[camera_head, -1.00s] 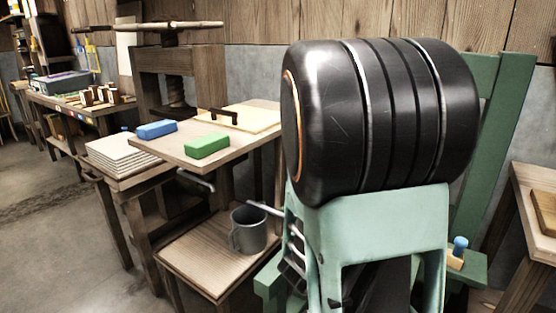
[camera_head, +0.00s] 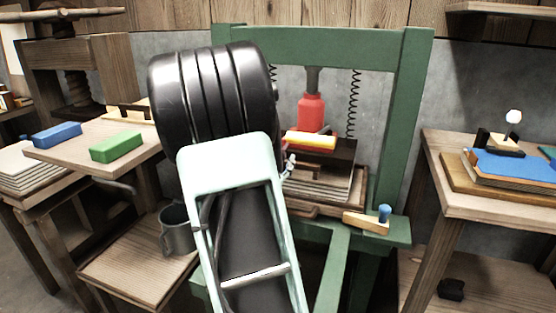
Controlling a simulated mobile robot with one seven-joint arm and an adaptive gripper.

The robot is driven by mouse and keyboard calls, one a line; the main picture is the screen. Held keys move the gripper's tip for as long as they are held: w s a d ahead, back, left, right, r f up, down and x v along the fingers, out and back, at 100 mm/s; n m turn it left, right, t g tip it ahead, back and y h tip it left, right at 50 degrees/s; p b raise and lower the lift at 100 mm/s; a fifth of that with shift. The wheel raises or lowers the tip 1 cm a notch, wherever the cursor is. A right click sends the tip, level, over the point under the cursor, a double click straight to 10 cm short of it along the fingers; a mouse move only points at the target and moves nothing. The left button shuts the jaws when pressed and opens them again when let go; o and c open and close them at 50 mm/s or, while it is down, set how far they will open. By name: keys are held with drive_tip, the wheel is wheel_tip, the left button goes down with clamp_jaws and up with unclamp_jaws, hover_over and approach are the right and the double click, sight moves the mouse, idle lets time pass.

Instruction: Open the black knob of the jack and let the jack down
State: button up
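The red jack (camera_head: 311,113) stands upright inside a green press frame (camera_head: 415,90). Its grey ram reaches up towards the top beam. It stands above a dark plate (camera_head: 338,151) over a stack of boards or sheets (camera_head: 325,188). I cannot make out the black knob. My pale green and black arm stands in front of the press's left side. My gripper cannot be made out clearly. Small grey parts show at the arm's right edge, left of the stack, but I cannot tell whether they belong to it.
A yellow piece (camera_head: 309,140) lies in front of the jack. A wooden block (camera_head: 366,221) with a blue knob (camera_head: 384,213) sits on the press's right ledge. A table (camera_head: 470,208) with a blue-topped stack stands right. A grey mug (camera_head: 177,234) stands on a low table at left.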

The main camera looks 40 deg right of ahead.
drive_tip(key=shift+w+d, duration=0.3)
drive_tip(key=shift+d, duration=0.3)
drive_tip(key=c, duration=1.2)
